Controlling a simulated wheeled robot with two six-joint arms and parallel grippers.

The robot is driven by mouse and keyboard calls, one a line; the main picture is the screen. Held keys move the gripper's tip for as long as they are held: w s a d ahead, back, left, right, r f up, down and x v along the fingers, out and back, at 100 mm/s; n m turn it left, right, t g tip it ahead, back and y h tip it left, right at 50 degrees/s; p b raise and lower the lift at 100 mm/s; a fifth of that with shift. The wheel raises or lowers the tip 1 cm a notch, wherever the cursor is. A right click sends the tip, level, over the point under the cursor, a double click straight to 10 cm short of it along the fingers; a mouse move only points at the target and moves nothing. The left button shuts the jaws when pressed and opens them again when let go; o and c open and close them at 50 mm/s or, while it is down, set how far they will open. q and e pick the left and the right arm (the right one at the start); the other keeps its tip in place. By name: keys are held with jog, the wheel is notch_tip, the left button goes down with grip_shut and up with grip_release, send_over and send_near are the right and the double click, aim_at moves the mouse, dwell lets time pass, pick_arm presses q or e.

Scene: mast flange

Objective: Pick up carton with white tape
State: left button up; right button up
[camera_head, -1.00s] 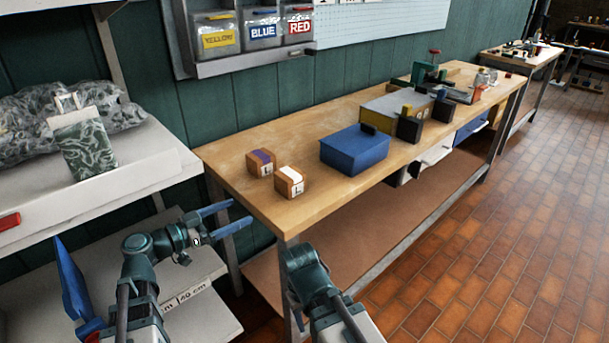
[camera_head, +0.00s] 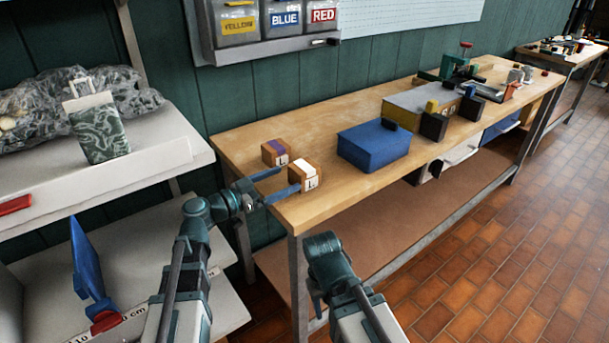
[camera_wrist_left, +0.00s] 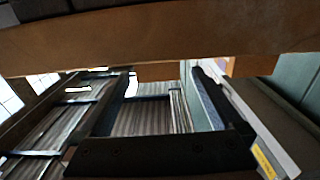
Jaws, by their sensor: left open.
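The carton with white tape (camera_head: 304,175) is a small brown box with an L on its side, near the left end of the wooden workbench (camera_head: 333,199). A like carton with purple tape (camera_head: 275,151) stands just behind it and to its left. My left gripper (camera_head: 287,180) is open, its blue fingers pointing right at the bench's left end. One fingertip is close to the white-taped carton and the other near the purple-taped one; I cannot tell whether they touch. The left wrist view shows a brown band across the top, unclear.
A blue box (camera_head: 374,148) stands to the right of the cartons, with a grey box (camera_head: 420,102) and dark holders beyond. A shelf (camera_head: 120,165) at left carries a green marbled carton (camera_head: 98,127) and a wrapped bundle. The bench front is clear.

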aim_at(294, 174)
pick_arm(q)
jog(key=shift+x, duration=2.95)
jog(key=shift+s+r, duration=0.2)
jog(key=c, duration=1.5)
jog(key=shift+d+r+p, duration=0.1)
jog(key=shift+r+p, duration=0.1)
jog(key=shift+p, duration=0.15)
